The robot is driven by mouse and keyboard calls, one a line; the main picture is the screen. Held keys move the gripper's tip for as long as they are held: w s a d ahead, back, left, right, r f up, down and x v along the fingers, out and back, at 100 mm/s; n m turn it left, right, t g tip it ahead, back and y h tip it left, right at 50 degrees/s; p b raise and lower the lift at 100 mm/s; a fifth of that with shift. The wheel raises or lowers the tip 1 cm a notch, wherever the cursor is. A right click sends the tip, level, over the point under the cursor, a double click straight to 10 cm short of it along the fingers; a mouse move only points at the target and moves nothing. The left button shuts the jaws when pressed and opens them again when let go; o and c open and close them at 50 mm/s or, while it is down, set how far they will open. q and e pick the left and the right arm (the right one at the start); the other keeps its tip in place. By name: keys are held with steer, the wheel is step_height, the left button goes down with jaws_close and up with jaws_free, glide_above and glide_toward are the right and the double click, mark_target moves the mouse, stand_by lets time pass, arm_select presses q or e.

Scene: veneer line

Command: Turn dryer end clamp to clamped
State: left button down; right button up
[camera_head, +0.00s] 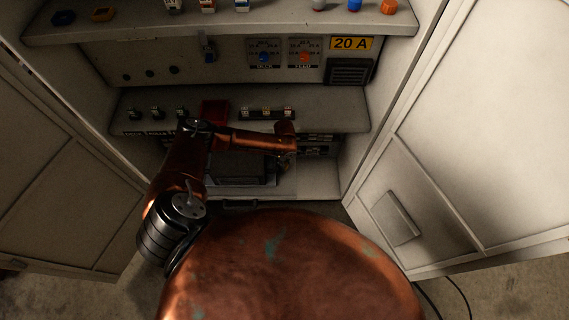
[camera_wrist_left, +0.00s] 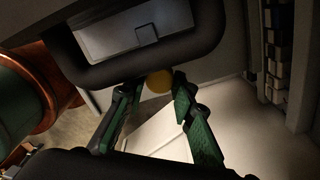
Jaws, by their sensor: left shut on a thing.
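My left arm reaches into the lower bay of the open cabinet in the head view. My left gripper (camera_head: 276,172) is low in that bay, small and dark beneath the forearm. In the left wrist view its green fingers (camera_wrist_left: 158,86) come together around a round yellow piece (camera_wrist_left: 159,80). This looks like part of the dryer end clamp, but no label on it is readable. A thick dark frame with a grey panel inside (camera_wrist_left: 118,38) is just beyond the fingertips. In the head view the clamp cannot be made out behind my arm. My right gripper is not in view.
The cabinet's right door (camera_head: 480,130) and left door (camera_head: 55,190) stand open. The middle shelf (camera_head: 345,112) above the bay carries small switches and a red bin (camera_head: 215,110). The back panel has a blue knob (camera_head: 264,57) and an orange knob (camera_head: 304,57).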

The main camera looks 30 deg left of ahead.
arm_select(q)
steer(key=shift+a, duration=0.1)
stand_by(0.3)
steer(key=c, duration=1.7)
jaws_free()
steer(key=shift+c, duration=0.2)
steer(key=shift+o, duration=0.7)
